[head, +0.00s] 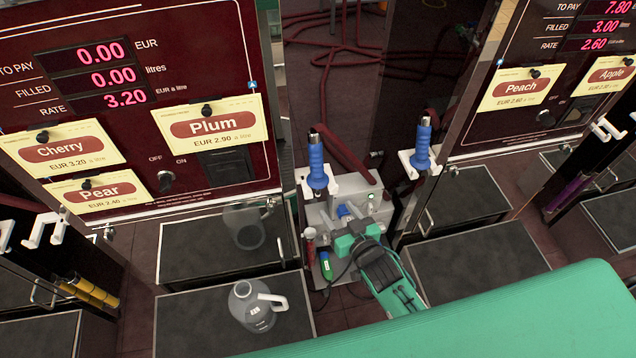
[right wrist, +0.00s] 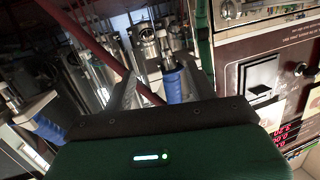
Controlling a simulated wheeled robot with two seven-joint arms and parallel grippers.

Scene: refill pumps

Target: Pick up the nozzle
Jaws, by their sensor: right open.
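One blue-gripped nozzle (head: 317,167) stands upright in a white holder beside the left pump. A second blue-gripped nozzle (head: 421,143) stands in a white holder to its right. My right gripper (head: 338,222) is low in front of the left one, below its handle. In the right wrist view its two grey fingers are open and empty. A blue nozzle handle (right wrist: 172,85) shows between them, beyond the fingertips, and another blue handle (right wrist: 47,126) is off to the left. In the head view the fingertips are hard to make out. My left gripper is not in view.
A clear jug (head: 258,306) stands on a dark tray in front of the left pump. The pump panel (head: 130,150) carries Cherry, Pear and Plum cards (head: 213,125). Red hoses (head: 345,60) lie behind the nozzles. Purple (head: 568,192) and yellow (head: 92,292) nozzles are at the sides.

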